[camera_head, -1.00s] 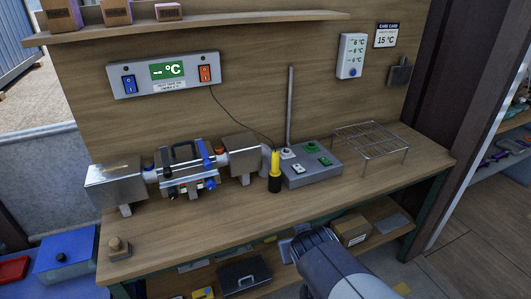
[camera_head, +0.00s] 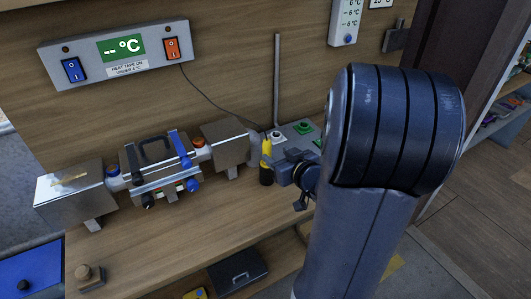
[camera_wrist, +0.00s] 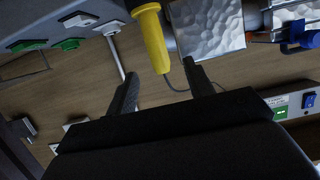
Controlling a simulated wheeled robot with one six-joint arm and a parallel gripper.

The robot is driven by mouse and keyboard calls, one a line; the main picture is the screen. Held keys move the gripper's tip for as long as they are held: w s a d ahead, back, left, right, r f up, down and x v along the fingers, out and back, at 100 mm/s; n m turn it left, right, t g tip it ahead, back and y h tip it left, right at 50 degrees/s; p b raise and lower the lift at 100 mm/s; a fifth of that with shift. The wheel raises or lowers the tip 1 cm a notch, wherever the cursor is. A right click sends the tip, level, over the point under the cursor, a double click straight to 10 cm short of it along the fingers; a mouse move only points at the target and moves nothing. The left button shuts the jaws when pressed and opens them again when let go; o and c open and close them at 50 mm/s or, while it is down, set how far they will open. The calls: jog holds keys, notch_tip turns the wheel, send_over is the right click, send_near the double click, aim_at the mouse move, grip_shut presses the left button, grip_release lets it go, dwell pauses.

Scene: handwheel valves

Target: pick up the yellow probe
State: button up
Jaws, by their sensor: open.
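The yellow probe (camera_head: 266,147) stands upright in a dark holder (camera_head: 266,175) on the bench, just right of the pipe fitting. In the wrist view the probe (camera_wrist: 153,38) comes in from the top, its cord end in line with the gap between my fingertips. My gripper (camera_head: 276,166) is open and sits close against the probe's right side in the head view. Both fingers of my gripper (camera_wrist: 161,68) show in the wrist view, spread apart with nothing clamped. I cannot tell whether the probe is between the fingers or just beyond them.
A grey box with buttons (camera_head: 300,134) stands behind my gripper, partly hidden by my arm. A metal pipe block (camera_head: 226,143) stands close left of the probe. A thin cord (camera_head: 212,97) runs from the display panel (camera_head: 115,55) towards the probe.

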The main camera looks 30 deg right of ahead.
aim_at(270, 153)
jog(key=x, duration=0.2)
jog(key=shift+w+f, duration=0.2)
jog(key=shift+w, duration=0.15)
jog(key=shift+f+x, duration=0.2)
jog(key=shift+x, duration=0.65)
jog(key=shift+f+x, duration=0.2)
jog(key=shift+x, duration=0.7)
jog(key=shift+f+x, duration=0.2)
jog(key=shift+x, duration=0.65)
jog(key=shift+s+d, duration=0.1)
jog(key=shift+s, duration=0.15)
jog(key=c, duration=1.1)
